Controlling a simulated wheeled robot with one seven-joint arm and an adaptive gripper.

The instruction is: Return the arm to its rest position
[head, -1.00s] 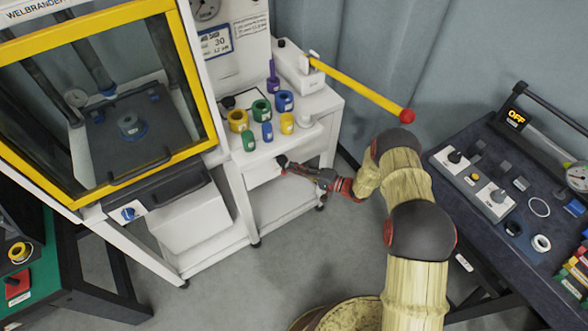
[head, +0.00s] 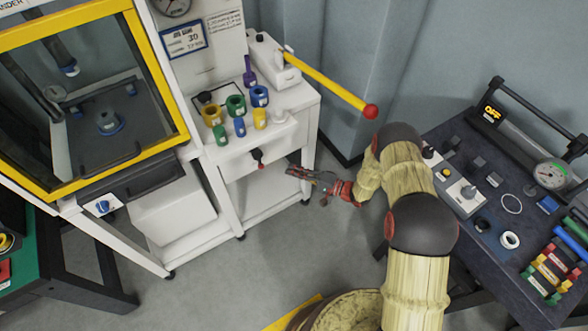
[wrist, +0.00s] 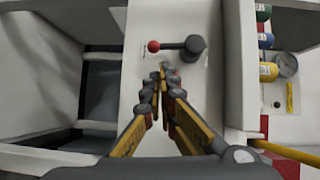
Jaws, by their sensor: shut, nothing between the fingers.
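My gripper (head: 292,172) is in front of the white cart, to the right of a small red-tipped black lever on the cart's front panel. It is shut and empty, apart from the lever (head: 258,158). In the wrist view my gripper (wrist: 163,75) has its fingertips together, pointing at the white panel just below the lever (wrist: 180,46). My arm reaches out from the lower right with its elbow bent.
The white cart (head: 205,153) carries several coloured rings and cylinders. A yellow rod with a red ball (head: 371,111) sticks out to the right above my forearm. A dark bench (head: 480,255) stands at the right. A yellow-framed chamber (head: 180,120) stands at the left.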

